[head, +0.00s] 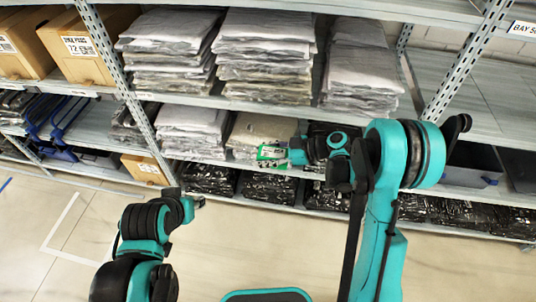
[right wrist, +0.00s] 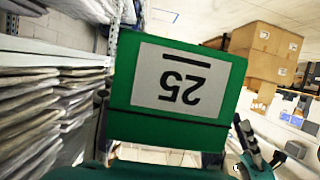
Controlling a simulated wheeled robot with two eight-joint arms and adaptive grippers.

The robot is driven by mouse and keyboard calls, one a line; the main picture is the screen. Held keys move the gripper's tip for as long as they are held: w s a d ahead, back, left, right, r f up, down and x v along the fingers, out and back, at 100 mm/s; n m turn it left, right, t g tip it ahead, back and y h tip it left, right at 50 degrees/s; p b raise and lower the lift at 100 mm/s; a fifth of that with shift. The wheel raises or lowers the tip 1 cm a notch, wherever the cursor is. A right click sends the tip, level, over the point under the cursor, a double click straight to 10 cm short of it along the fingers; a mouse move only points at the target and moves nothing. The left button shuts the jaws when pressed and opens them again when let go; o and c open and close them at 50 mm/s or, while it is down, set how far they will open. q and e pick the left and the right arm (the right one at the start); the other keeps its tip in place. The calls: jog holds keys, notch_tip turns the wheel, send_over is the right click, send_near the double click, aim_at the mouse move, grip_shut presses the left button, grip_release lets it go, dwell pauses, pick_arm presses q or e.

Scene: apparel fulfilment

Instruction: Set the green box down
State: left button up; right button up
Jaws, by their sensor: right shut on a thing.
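In the right wrist view the green box (right wrist: 180,127) fills the middle, with a white label reading "25" upside down. I cannot tell whether the box touches the shelf or the stacks. My left gripper (head: 196,202) is low on the left, away from the shelves, and its fingers are too small to read.
Shelving with stacks of bagged grey garments (head: 265,55) stands ahead. Dark bagged items (head: 270,188) fill the lowest level. Cardboard boxes (head: 85,45) stand at upper left. A shelf surface at right (head: 490,95) is bare. The floor (head: 240,235) in front is clear.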

jog(key=shift+w+a+f+n+g, duration=0.15)
jog(key=shift+w+f+n+g, duration=0.1)
jog(key=shift+f+n+g, duration=0.1)
jog(key=s+d+r+m+t+h, duration=0.55)
jog(key=s+r+m+t, duration=0.2)
jog(key=r, duration=0.35)
jog(key=w+a+m+t+h, duration=0.3)
jog(key=w+a+m, duration=0.2)
jog(key=w, duration=0.5)
jog(key=shift+a+r+h, duration=0.25)
jog(key=shift+a+h, duration=0.1)
jog(key=shift+a, duration=0.75)
